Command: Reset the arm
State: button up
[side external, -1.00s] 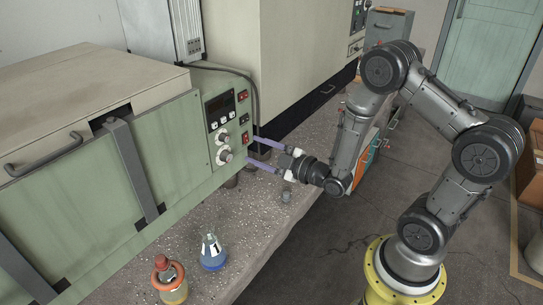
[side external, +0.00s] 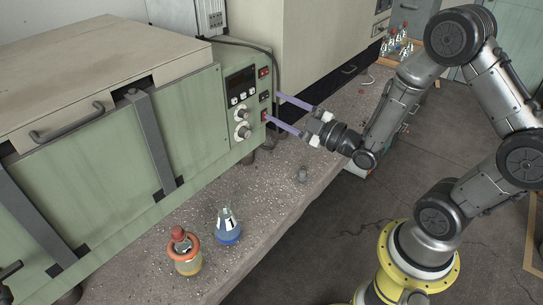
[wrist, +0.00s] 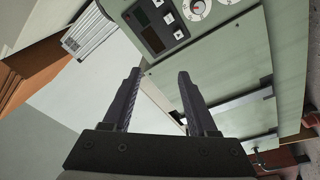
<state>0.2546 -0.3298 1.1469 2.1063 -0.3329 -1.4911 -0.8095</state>
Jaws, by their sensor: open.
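My gripper (side external: 271,106) is open and empty, its two purple fingers pointing left at the control panel of the green oven-like machine (side external: 200,115). In the side view the fingertips overlap the panel's right edge by the red switches (side external: 264,116); I cannot tell whether they touch it. In the wrist view the open fingers (wrist: 160,72) have nothing between them, with the panel's dial (wrist: 195,7) and buttons beyond. My arm is bent, reaching from the yellow base over the floor to the bench.
On the concrete bench (side external: 270,215) stand a blue flask (side external: 228,229) and an orange-collared flask (side external: 185,255). A small grey piece (side external: 302,174) lies below my gripper. Several flasks (side external: 397,42) stand in a tray at the far end. The bench front between is mostly clear.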

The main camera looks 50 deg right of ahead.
jog(key=s+a+r+m+g+h, duration=0.1)
jog(key=s+r+m, duration=0.1)
jog(key=r, duration=0.6)
jog(key=s+a+r+m+g+h, duration=0.1)
jog(key=s+r+m+g, duration=0.1)
jog(key=r, duration=0.5)
jog(key=s+f+m+g, duration=0.3)
jog(key=s+f+g, duration=0.2)
jog(key=s, duration=0.4)
jog(key=s+f+m+g, duration=0.4)
jog(key=s+f+g, duration=0.1)
jog(key=s, duration=0.5)
jog(key=shift+s+a+f+g, duration=0.2)
jog(key=shift+a+f+g, duration=0.2)
jog(key=shift+a+f, duration=0.1)
